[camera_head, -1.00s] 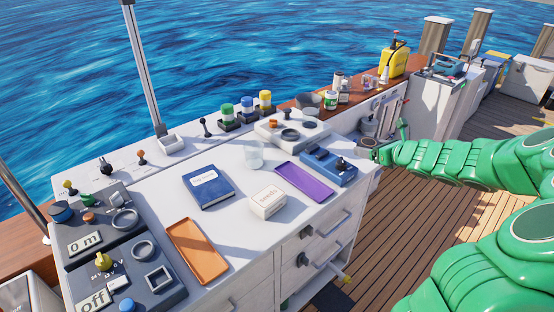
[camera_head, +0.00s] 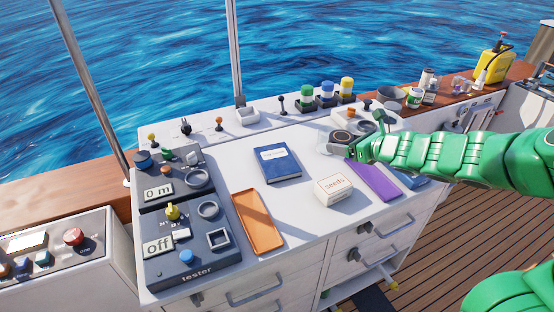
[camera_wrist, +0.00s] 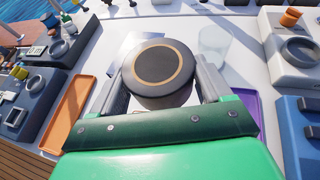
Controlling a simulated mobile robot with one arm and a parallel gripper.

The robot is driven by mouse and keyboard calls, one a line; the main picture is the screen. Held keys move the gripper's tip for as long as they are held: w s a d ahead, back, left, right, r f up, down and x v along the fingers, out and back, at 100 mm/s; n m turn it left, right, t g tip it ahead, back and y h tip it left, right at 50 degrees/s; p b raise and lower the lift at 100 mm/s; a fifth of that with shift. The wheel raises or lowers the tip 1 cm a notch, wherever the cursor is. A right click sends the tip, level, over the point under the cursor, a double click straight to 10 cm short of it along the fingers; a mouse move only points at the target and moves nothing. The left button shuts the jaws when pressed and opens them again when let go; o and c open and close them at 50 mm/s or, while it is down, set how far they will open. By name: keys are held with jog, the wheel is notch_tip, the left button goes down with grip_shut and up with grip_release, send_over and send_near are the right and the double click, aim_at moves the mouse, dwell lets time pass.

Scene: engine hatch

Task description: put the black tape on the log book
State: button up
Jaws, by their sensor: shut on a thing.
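The black tape (camera_wrist: 158,68) is a round dark roll with a tan ring on top, held between the two fingers of my gripper (camera_wrist: 160,84). In the head view the tape (camera_head: 340,138) shows as a dark disc at the tip of my gripper (camera_head: 347,149), above the back right of the white counter. The log book (camera_head: 277,163) is dark blue with a white label and lies flat on the counter, left of the tape and apart from it. In the wrist view the log book (camera_wrist: 122,45) is partly hidden behind the tape.
A white seeds box (camera_head: 334,190) stands right of the log book. An orange tray (camera_head: 257,222) lies in front and a purple tray (camera_head: 374,182) under my arm. A clear glass (camera_wrist: 214,42) stands near the tape. Tester panels (camera_head: 187,250) fill the counter's left end.

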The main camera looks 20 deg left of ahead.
jog(key=s+a+r+n+g+y, duration=0.1)
jog(key=s+a+n+g, duration=0.2)
jog(key=s+a, duration=0.8)
send_over(280, 160)
jog(key=f, duration=0.9)
jog(key=shift+s+d, duration=0.2)
jog(key=shift+s, duration=0.05)
jog(key=shift+w+a+f, duration=0.15)
jog(key=shift+f, duration=0.3)
jog(key=shift+w+f, duration=0.1)
jog(key=shift+f, duration=1.45)
jog(key=shift+f, duration=0.1)
jog(key=o, duration=1)
jog(key=shift+o, duration=0.2)
